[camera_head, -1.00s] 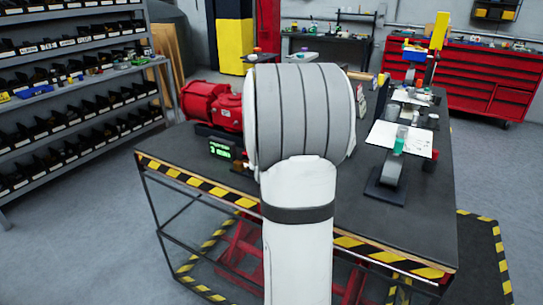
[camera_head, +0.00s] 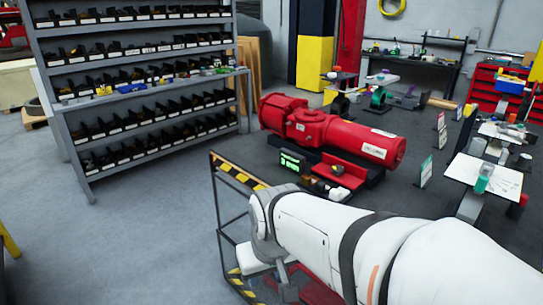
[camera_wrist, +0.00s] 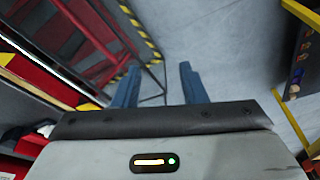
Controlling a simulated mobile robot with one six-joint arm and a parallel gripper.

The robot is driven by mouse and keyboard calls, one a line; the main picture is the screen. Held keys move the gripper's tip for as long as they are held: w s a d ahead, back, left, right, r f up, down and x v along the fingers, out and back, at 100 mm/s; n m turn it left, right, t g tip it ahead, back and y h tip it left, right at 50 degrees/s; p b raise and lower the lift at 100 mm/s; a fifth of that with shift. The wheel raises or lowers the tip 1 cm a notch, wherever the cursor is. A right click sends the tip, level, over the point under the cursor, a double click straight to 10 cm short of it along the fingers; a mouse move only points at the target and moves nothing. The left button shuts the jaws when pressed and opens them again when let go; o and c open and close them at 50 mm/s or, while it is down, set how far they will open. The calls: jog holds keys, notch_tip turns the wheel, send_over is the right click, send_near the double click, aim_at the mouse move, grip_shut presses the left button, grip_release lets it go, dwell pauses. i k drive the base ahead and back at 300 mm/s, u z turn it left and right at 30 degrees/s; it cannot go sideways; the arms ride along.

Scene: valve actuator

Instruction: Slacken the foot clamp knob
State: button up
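A red valve actuator (camera_head: 330,133) lies on the dark workbench in the head view, on a dark base. I cannot make out a foot clamp knob for certain; small parts near its base (camera_head: 335,168) are too small to tell. My gripper (camera_wrist: 159,68) shows in the wrist view with its two blue fingers apart and nothing between them. It points down at the grey floor beside a striped frame. In the head view my arm crosses the lower right, its end low at the bench's front left corner, apart from the actuator.
A box with a green display (camera_head: 291,162) and a red tray (camera_head: 340,172) sit before the actuator. A shelf of bins (camera_head: 140,80) stands at left. The floor between shelf and bench is clear.

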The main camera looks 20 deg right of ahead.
aim_at(336, 170)
jog(key=z, duration=0.05)
jog(key=k, duration=0.45)
jog(key=u, duration=0.8)
jog(key=i, duration=1.15)
jog(key=z, duration=2.4)
